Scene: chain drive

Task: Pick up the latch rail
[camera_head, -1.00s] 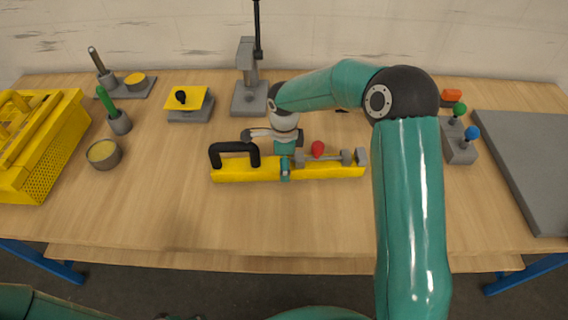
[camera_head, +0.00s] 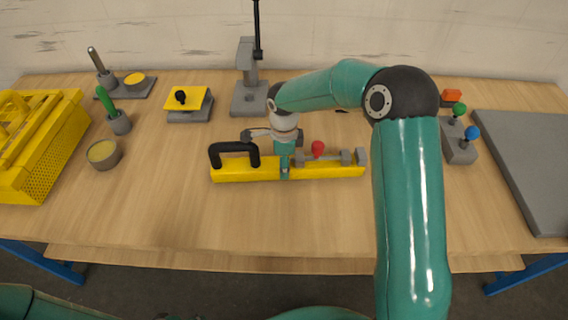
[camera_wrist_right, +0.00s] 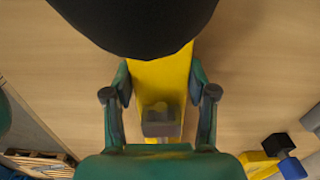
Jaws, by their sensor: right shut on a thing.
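The latch rail is a long yellow bar (camera_head: 232,172) with a black arched handle at its left end. A grey bolt and a red knob (camera_head: 318,149) sit on its right half. It lies level along the middle of the bench. My right gripper (camera_head: 284,170) comes down from above and is shut on the bar near its middle, right of the handle. In the right wrist view the fingers (camera_wrist_right: 160,95) stand on both sides of the yellow bar (camera_wrist_right: 160,75). A large dark shape covers the top of that view. My left gripper is not in view.
A yellow crate (camera_head: 40,150) stands at the left, with a grey cup (camera_head: 104,155) and a green-handled tool in a holder (camera_head: 119,120) beside it. A grey press stand (camera_head: 249,95) is behind the rail. A grey plate (camera_head: 535,160) lies at the right. Bench in front is clear.

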